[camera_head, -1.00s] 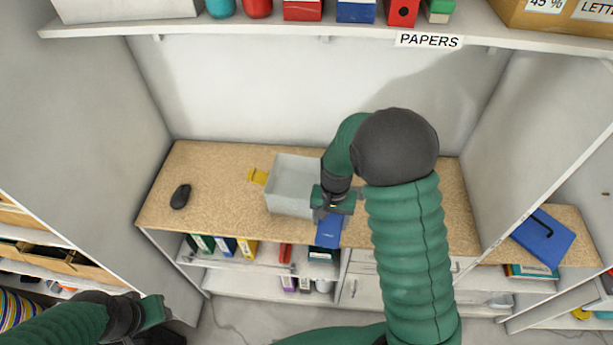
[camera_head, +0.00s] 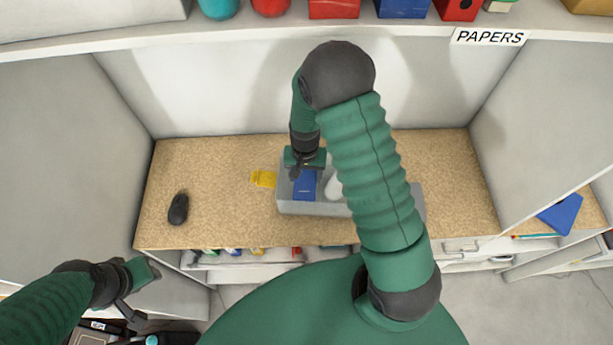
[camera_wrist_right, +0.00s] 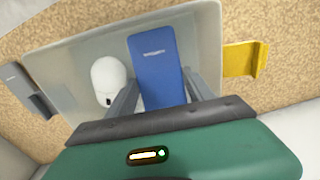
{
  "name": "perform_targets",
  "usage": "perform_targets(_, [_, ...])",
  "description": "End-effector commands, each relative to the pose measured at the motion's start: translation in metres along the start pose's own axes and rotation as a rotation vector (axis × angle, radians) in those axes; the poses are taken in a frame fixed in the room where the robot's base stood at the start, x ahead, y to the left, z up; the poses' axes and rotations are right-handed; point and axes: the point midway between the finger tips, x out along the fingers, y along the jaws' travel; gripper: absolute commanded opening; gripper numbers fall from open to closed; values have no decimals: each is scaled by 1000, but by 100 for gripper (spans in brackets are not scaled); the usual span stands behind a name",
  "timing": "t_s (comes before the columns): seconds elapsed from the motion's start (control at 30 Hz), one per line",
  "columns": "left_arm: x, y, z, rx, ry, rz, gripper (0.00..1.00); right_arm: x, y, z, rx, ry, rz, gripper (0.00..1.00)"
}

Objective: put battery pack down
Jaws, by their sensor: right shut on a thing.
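The battery pack (camera_head: 305,186) is a flat blue block. My right gripper (camera_head: 305,168) is shut on it, over the left part of a grey bin (camera_head: 300,209) on the wooden desk. In the right wrist view the battery pack (camera_wrist_right: 157,62) lies between the two fingers of my right gripper (camera_wrist_right: 165,95), within the outline of the bin (camera_wrist_right: 82,52). I cannot tell whether it touches the bin's floor. My left gripper (camera_head: 135,290) is at the lower left, away from the desk, and its fingers look apart and empty.
A white rounded object (camera_head: 334,187) is in the bin beside the battery pack. A yellow item (camera_head: 263,179) lies left of the bin. A black mouse (camera_head: 178,209) lies farther left on the desk (camera_head: 220,190). The PAPERS shelf (camera_head: 400,35) hangs above.

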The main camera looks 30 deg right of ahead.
Motion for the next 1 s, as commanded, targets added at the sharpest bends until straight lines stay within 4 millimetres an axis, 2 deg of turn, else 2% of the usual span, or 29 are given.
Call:
perform_targets(0.2, [-12, 0, -3, -1, 0, 0, 36, 39, 0, -5, 0, -7, 0, 0])
perform_targets(0.43, [-10, 0, -3, -1, 0, 0, 36, 45, 2, -7, 1, -3, -4, 0])
perform_targets(0.47, [-10, 0, -3, -1, 0, 0, 36, 45, 2, -6, 1, -3, -4, 65])
perform_targets(0.5, [-10, 0, -3, -1, 0, 0, 36, 45, 2, -6, 0, -2, -4, 70])
perform_targets(0.6, [-10, 0, -3, 0, 0, 0, 36, 44, 1, -5, 0, -1, -3, 83])
perform_targets(0.87, [-10, 0, -3, 0, 0, 0, 36, 43, -1, -4, 0, -2, 0, 83])
perform_targets(1.0, [-6, 0, -2, -1, 0, 0, 36, 34, -1, -6, -1, 1, -2, 83])
